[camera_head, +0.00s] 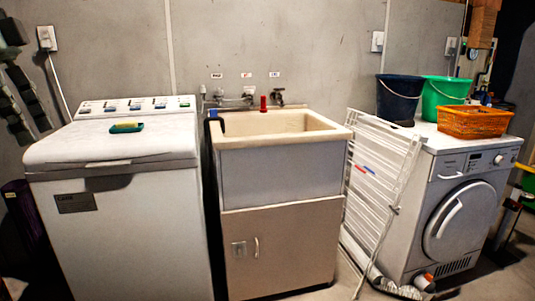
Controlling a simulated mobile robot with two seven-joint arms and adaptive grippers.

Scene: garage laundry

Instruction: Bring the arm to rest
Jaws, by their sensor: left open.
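My left gripper (32,126) shows at the far left edge of the head view. Its two dark fingers point down and to the right, spread apart, with nothing between them. It hangs in front of the grey wall, to the left of the white top-loading washer (125,225), and looks clear of it. My right gripper is not in view.
A green sponge dish (127,127) lies on the washer. A utility sink (280,136) on a cabinet stands mid-view. A white folding rack (378,175) leans beside a front-loading machine (460,222) bearing a dark bucket (398,98), green bucket (441,95) and orange basket (474,122).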

